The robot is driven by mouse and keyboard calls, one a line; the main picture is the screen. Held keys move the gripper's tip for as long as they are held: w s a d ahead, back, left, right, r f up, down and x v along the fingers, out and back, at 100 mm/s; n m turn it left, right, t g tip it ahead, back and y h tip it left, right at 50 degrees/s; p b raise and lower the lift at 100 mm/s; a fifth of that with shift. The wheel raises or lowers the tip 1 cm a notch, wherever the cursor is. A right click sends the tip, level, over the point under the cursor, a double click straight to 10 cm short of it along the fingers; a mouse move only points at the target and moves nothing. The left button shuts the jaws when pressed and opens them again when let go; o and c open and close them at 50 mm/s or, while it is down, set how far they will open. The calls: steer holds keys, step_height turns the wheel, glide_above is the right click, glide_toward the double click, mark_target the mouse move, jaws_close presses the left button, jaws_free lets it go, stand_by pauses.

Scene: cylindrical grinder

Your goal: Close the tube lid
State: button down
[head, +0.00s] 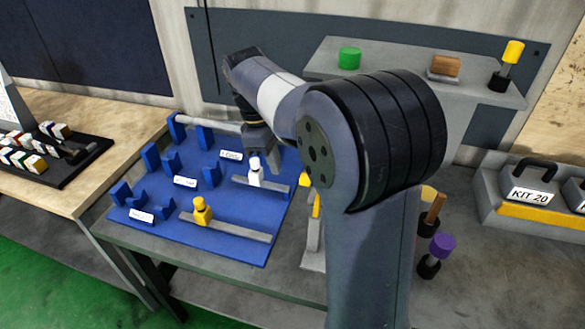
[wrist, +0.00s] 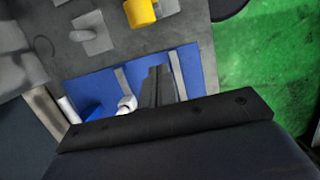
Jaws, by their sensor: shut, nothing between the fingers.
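My gripper (head: 262,150) is shut and empty above the far right part of the blue board (head: 235,226). In the wrist view my closed fingers (wrist: 157,82) point over that board. A white knob-like piece (head: 254,170) stands at a grey rail just below the gripper; the wrist view shows a white piece (wrist: 127,103) beside the fingers. I cannot tell whether they touch. A pale tube (head: 208,123) lies at the board's far edge by a blue holder (head: 176,129); its right end is near my wrist. I cannot clearly make out a tube lid.
A yellow knob piece (head: 202,211) stands at a nearer grey rail (head: 232,230). Several blue holders stand at the left. A shelf (head: 385,80) with a green cylinder (head: 349,58) is behind my arm. A purple-topped piece (head: 442,245) and a KIT 20 case (head: 530,197) are right.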

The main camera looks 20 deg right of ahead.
steer(key=d, duration=0.1)
steer(key=s+d+f, duration=0.1)
steer(key=d, duration=0.1)
steer(key=shift+s+d+f+p, duration=0.2)
steer(key=shift+s+d+p, duration=0.05)
steer(key=shift+d+p, duration=0.1)
